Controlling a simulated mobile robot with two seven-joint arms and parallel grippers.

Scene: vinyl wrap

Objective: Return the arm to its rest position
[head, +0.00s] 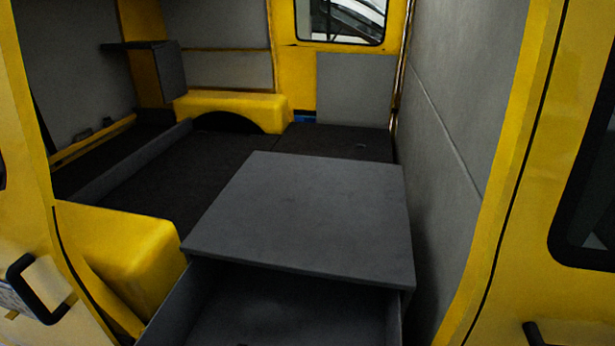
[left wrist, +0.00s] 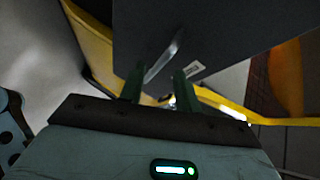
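My left gripper (left wrist: 158,80) shows in the left wrist view. Its two dark green fingers stand apart, with nothing seen clamped between them. Beyond the fingers is a dark grey panel (left wrist: 225,30) with a silver bar handle (left wrist: 166,57) and a small white label. The handle's lower end appears close to the left finger; I cannot tell whether they touch. Neither gripper shows in the head view, and my right gripper is in no view.
In the head view a grey cabinet (head: 305,215) stands in a yellow van with its drawer (head: 280,310) pulled out toward me. A grey wall (head: 455,130) rises on the right. Yellow door frames edge both sides. A black grab handle (head: 38,290) is at lower left.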

